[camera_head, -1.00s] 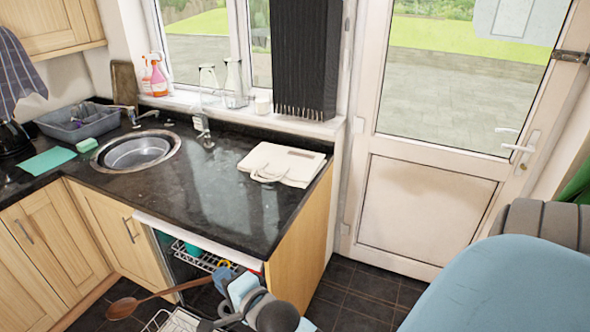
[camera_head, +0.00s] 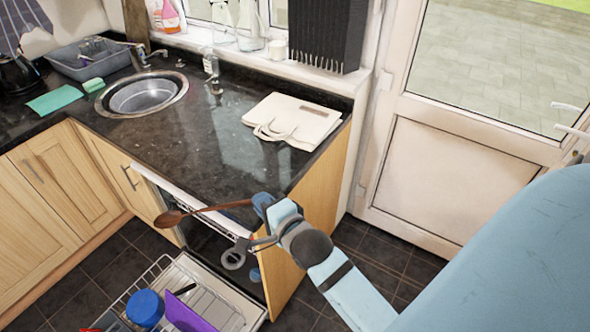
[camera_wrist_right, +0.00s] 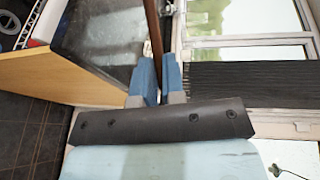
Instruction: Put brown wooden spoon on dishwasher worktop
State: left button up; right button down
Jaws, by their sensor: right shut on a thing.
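The brown wooden spoon (camera_head: 205,209) is in my right gripper (camera_head: 262,203), its bowl pointing left in the head view. The gripper is shut on the handle near its end. In the head view the spoon appears in front of the worktop's front edge, above the open dishwasher. In the right wrist view the handle (camera_wrist_right: 153,35) stands between the blue fingers of my right gripper (camera_wrist_right: 157,82). The black granite dishwasher worktop (camera_head: 215,150) lies behind the gripper, with a wide bare area. My left gripper is not in view.
The open dishwasher rack (camera_head: 217,305) holds a blue item (camera_head: 145,308) and a purple one (camera_head: 188,316). A cream folded bag (camera_head: 295,120) lies on the worktop's right. The round sink (camera_head: 142,95) and grey dish tub (camera_head: 92,60) are to the left.

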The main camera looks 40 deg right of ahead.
aim_at(267, 183)
jog(key=l, duration=0.85)
jog(key=i+l, duration=0.15)
jog(key=l, duration=0.7)
